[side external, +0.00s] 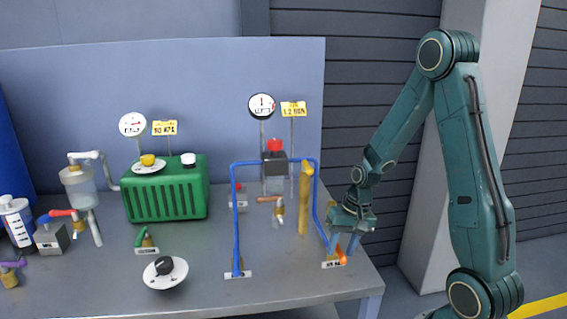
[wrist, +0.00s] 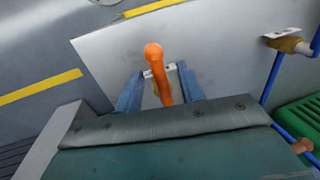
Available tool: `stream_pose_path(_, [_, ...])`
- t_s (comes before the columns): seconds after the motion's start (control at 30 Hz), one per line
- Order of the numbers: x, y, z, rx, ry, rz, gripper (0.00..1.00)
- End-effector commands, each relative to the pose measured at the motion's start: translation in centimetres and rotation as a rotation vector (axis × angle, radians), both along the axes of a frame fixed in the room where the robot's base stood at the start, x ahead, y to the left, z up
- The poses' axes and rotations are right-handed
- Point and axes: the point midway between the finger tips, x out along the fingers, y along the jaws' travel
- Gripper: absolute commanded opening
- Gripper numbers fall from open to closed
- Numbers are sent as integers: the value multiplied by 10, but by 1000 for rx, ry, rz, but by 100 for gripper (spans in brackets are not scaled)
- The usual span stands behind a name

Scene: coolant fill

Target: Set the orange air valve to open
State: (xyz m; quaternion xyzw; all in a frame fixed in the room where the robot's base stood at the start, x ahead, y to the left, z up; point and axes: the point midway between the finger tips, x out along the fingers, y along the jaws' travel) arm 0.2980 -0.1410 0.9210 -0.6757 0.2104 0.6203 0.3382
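The orange air valve handle (side external: 341,256) is at the right front corner of the table, low above a small labelled plate (side external: 331,265). In the wrist view the orange handle (wrist: 156,62) is a rounded lever running lengthwise between my fingers, with a brass body partly hidden beneath it. My gripper (side external: 344,244) points down over the valve. In the wrist view my gripper (wrist: 161,82) has its two blue fingers apart, one on each side of the handle, with gaps visible. Whether a fingertip touches the valve is hard to tell.
A blue pipe (side external: 235,215) and an upright yellow post (side external: 304,200) stand just left of my gripper. A green ribbed tank (side external: 165,190), a round dial with a black knob (side external: 164,270) and a green-handled valve (side external: 146,241) are farther left. The table's right edge is close.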

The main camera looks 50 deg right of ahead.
Motion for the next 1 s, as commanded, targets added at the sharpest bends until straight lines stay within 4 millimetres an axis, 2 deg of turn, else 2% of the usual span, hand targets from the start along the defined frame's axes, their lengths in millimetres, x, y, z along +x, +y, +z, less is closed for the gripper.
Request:
stream_pose_path(0.23, [-1,-1,6,0,0,0,39])
stream_pose_path(0.47, [-3,-4,25,-1,-2,0,39])
stream_pose_path(1.0, [-14,-15,100,-3,-5,-2,39])
